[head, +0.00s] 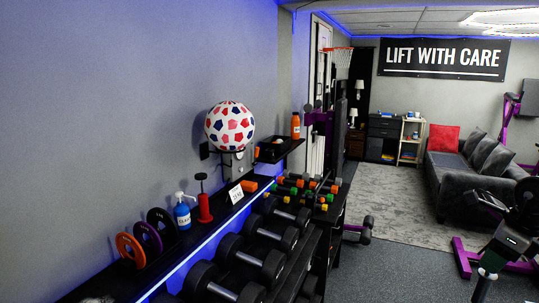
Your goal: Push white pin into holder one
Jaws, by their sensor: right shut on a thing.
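My right gripper (492,262) is at the lower right, in front of the carpet and a purple-framed machine. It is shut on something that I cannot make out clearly. A dark upright piece with a pale ring shows below its body, at the picture's bottom edge. I cannot pick out a white pin for certain. I cannot tell which thing is holder one. My left gripper is not in view.
A black wall shelf (120,274) at left carries weight plates (131,249), a blue bottle (182,213) and a red pump (204,205). A ball (230,129) sits above it. Dumbbells (262,262) fill the rack. Open floor lies before the grey sofa (462,178).

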